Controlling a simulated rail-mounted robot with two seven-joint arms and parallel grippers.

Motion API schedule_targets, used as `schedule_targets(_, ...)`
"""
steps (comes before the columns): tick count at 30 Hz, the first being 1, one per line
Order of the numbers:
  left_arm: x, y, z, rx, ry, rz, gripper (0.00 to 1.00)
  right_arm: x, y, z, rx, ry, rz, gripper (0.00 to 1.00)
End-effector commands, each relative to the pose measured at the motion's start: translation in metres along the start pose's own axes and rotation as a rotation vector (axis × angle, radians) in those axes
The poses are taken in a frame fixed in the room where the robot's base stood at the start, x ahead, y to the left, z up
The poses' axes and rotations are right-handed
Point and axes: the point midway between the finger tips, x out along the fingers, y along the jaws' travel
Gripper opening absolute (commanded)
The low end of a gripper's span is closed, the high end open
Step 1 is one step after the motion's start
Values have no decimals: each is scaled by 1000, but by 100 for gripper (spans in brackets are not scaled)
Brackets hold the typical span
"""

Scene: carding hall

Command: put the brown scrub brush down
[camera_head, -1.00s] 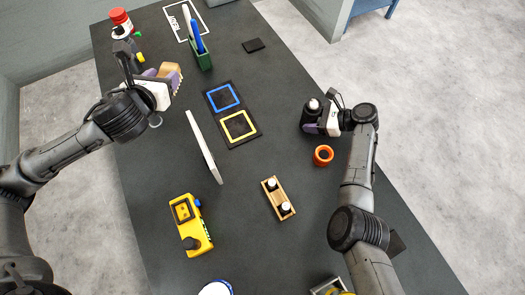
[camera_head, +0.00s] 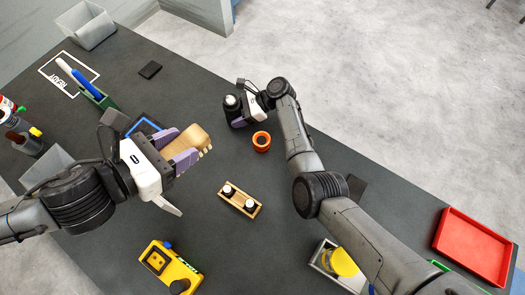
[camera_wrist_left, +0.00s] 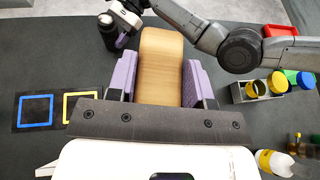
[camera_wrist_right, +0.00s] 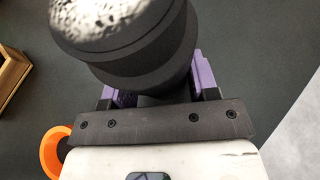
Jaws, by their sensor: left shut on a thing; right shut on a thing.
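My left gripper (camera_head: 180,150) is shut on the brown scrub brush (camera_head: 196,138). It holds the brush over the middle of the dark table, with pale bristles showing at its right side. In the left wrist view the brush's smooth wooden back (camera_wrist_left: 160,65) lies between the purple fingers. My right gripper (camera_head: 241,118) is shut on a black cylindrical thing (camera_wrist_right: 135,45) with a speckled pale top. Whether that thing touches the table I cannot tell. The brush's height above the table is unclear.
A blue-outlined square (camera_wrist_left: 35,110) and a yellow-outlined square (camera_wrist_left: 80,105) lie left of the brush in the left wrist view. An orange ring (camera_head: 261,141), wooden holder (camera_head: 240,201), yellow device (camera_head: 170,268) and red tray (camera_head: 473,246) stand around. Bare table lies between brush and holder.

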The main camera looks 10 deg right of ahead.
Motion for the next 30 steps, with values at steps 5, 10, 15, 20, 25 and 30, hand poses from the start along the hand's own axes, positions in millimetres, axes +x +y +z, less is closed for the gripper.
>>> schedule_targets(5, 9, -26, -6, 51, 1, -110, 17, 0, 0, 0, 0, 0, 0, 12)
schedule_targets(10, 21, -50, -27, 84, 4, -205, 17, 0, 0, 0, 0, 0, 0, 12)
schedule_targets(15, 34, -72, -61, 115, 5, -291, 17, 0, 0, 0, 0, 0, 0, 12)
schedule_targets(20, 42, -97, -113, 150, 7, -391, 17, 0, 0, 0, 0, 0, 0, 12)
schedule_targets(25, 37, -114, -167, 187, 5, -474, 17, 0, 0, 0, -1, 0, 0, 12)
schedule_targets(30, 25, -122, -207, 211, 4, -524, 17, 0, 0, 0, 0, 0, 0, 12)
